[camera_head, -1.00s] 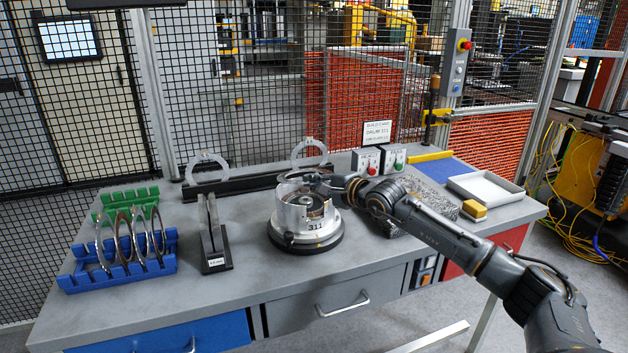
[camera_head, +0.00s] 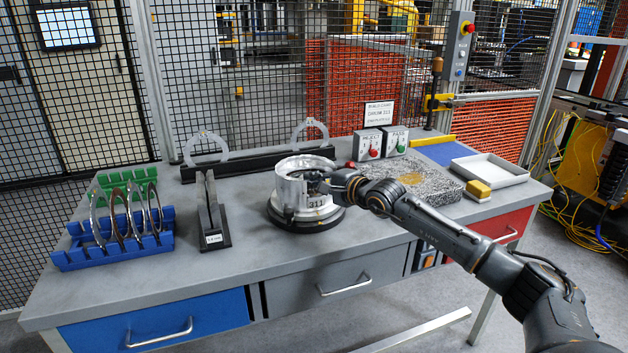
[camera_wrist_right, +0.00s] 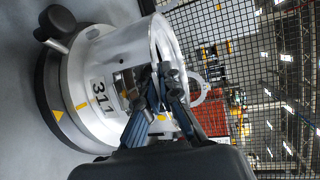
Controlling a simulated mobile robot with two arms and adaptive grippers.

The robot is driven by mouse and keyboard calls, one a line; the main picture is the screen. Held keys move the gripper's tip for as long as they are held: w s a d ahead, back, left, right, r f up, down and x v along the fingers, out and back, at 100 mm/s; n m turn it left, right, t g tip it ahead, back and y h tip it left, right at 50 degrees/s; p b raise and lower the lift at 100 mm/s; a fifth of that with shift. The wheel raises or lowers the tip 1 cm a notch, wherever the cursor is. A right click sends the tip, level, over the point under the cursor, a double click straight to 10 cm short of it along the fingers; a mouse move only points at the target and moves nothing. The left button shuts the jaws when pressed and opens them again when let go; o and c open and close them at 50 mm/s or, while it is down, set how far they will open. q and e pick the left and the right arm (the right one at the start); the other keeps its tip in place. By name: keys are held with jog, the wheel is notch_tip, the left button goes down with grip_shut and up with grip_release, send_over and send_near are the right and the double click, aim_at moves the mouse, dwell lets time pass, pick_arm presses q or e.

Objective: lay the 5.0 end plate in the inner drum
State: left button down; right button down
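The silver drum (camera_head: 290,192) marked 311 stands upright on a round black base on the bench, and it also shows in the right wrist view (camera_wrist_right: 90,60). My right gripper (camera_head: 322,186) is at the right side of the drum, close to its rim and wall. In the right wrist view its fingers (camera_wrist_right: 158,84) overlap the drum's cut-away side; whether they touch it or hold anything is unclear. I cannot make out the 5.0 end plate for certain. A black stand (camera_head: 215,241) with thin upright pieces and a small label is left of the drum. My left gripper is out of view.
A blue rack (camera_head: 112,257) holds several metal rings at the left, with a green rack (camera_head: 125,178) behind. Two pale rings stand in a black rail (camera_head: 255,163) at the back. A grey granite block (camera_head: 425,185), yellow block (camera_head: 478,190) and white tray (camera_head: 490,169) are right.

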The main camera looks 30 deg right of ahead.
jog(key=shift+r, duration=0.1)
jog(key=c, duration=1.4)
grip_release()
jog(key=shift+c, duration=0.2)
jog(key=shift+f, duration=0.2)
